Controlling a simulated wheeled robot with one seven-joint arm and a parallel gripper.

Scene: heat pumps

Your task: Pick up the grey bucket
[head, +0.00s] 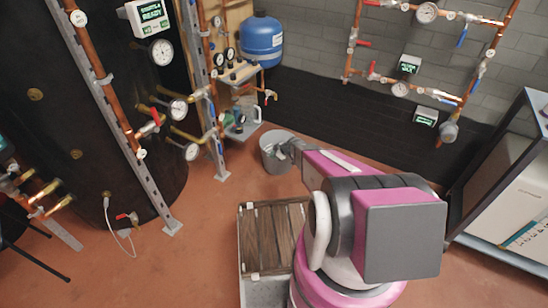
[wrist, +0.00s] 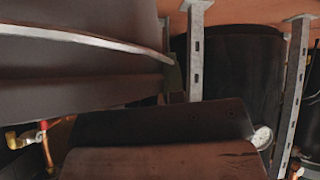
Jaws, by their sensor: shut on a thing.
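The grey bucket (head: 271,160) is on the far side of my arm in the head view, near the wall fittings. My gripper (head: 286,148) is at the bucket's right rim and is shut on it. The fingertips are small there and partly hidden by my own wrist. In the wrist view the bucket's curved rim (wrist: 90,38) fills the upper left, close to the camera. I cannot tell whether the bucket's base touches the floor.
A wooden-topped crate (head: 275,240) stands in front of the bucket, left of my base. A black tank (head: 80,110) and a metal strut (head: 150,185) stand to the left. A blue vessel (head: 262,42) hangs behind. A white-fronted unit (head: 515,190) is at right. Red floor (head: 205,215) is clear left of the crate.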

